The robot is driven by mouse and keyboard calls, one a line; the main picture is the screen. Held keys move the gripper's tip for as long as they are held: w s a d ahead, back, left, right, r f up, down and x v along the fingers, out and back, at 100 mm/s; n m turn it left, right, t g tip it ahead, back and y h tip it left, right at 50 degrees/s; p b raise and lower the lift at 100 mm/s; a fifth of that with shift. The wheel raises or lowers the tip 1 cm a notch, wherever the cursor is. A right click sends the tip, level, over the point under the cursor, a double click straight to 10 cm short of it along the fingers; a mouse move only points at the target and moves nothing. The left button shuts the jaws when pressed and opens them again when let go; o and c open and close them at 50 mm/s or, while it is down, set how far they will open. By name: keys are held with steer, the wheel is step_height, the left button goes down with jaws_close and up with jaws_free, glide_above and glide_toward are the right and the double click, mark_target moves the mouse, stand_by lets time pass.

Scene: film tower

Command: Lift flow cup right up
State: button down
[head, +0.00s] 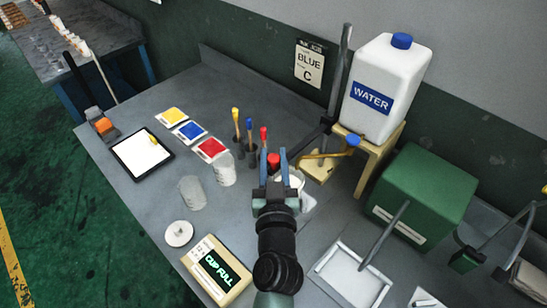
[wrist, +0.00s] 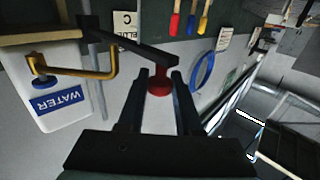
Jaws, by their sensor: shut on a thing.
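My gripper (head: 273,166) is at the middle of the bench, shut on a small red piece (head: 273,160). The wrist view shows the red piece (wrist: 159,85) between my two fingers (wrist: 160,80), beside the end of a dark stand arm (wrist: 135,45). I cannot tell whether the red piece is part of the flow cup. A white rounded vessel (head: 297,178) shows just right of my gripper, mostly hidden by it. A display (head: 217,265) at the front reads "CUP FULL".
A WATER container (head: 385,90) stands on a wooden stand at the back right, near a metal post (head: 340,70). A green box (head: 420,195) is at right. Coloured-handled tools (head: 248,130), colour cards (head: 190,130) and a tablet (head: 142,155) are left. A white tray (head: 350,275) lies front right.

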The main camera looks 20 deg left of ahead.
mark_target(274, 158)
stand_by(0.4)
step_height(274, 158, up, 21)
steer(key=p, duration=1.4)
steer(key=c, duration=0.6)
jaws_free()
steer(key=shift+f, duration=0.2)
steer(key=shift+s+f, duration=0.1)
